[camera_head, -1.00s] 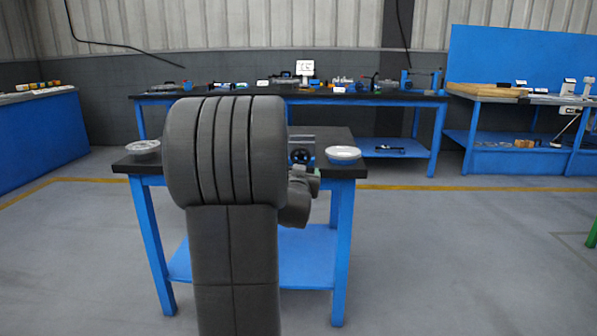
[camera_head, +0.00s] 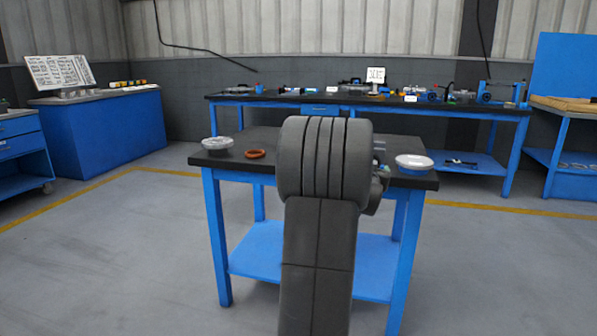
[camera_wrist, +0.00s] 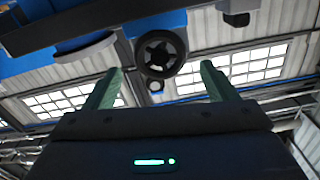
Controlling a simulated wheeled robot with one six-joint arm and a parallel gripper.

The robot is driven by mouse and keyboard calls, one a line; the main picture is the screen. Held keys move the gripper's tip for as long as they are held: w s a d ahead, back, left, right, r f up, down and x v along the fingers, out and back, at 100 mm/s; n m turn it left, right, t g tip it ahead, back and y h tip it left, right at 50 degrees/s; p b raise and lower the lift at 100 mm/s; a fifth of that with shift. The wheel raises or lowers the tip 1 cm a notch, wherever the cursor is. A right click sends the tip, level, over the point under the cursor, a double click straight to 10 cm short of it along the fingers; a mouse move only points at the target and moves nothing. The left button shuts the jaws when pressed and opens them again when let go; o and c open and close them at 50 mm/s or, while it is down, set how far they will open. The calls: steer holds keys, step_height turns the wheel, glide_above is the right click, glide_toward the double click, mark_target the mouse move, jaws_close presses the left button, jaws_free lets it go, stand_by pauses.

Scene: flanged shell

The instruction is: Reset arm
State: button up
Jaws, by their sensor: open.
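My gripper (camera_wrist: 157,88) shows in the wrist view with its two green fingers spread wide and nothing between them. In the head view my own dark arm stands in front of the table and hides the gripper. On the near black-topped table (camera_head: 240,166) a pale round flanged part (camera_head: 217,143) sits at the left corner. An orange-brown ring (camera_head: 255,154) lies beside it. A white round part with a blue rim (camera_head: 414,162) sits at the right. My arm covers the middle of the table.
A long bench (camera_head: 460,108) with several small items stands behind the table. A blue counter (camera_head: 100,135) is at the left, and another blue bench (camera_head: 565,150) at the right. Open grey floor surrounds the near table. A dark spoked disc (camera_wrist: 160,54) shows beyond the fingers.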

steer(key=shift+x, duration=2.8)
steer(key=p+v, duration=0.2)
steer(key=v, duration=1.2)
steer(key=b+x, duration=0.2)
steer(key=x, duration=1.2)
steer(key=shift+w+r, duration=0.1)
steer(key=shift+r+n+p, duration=0.1)
steer(key=shift+n+p, duration=0.4)
steer(key=shift+n, duration=0.5)
steer(key=n+p, duration=0.2)
steer(key=n, duration=0.2)
steer(key=shift+a, duration=0.1)
steer(key=n+p, duration=0.2)
steer(key=n, duration=0.4)
steer(key=shift+a, duration=0.1)
steer(key=shift+f+n, duration=0.3)
steer(key=shift+n, duration=0.3)
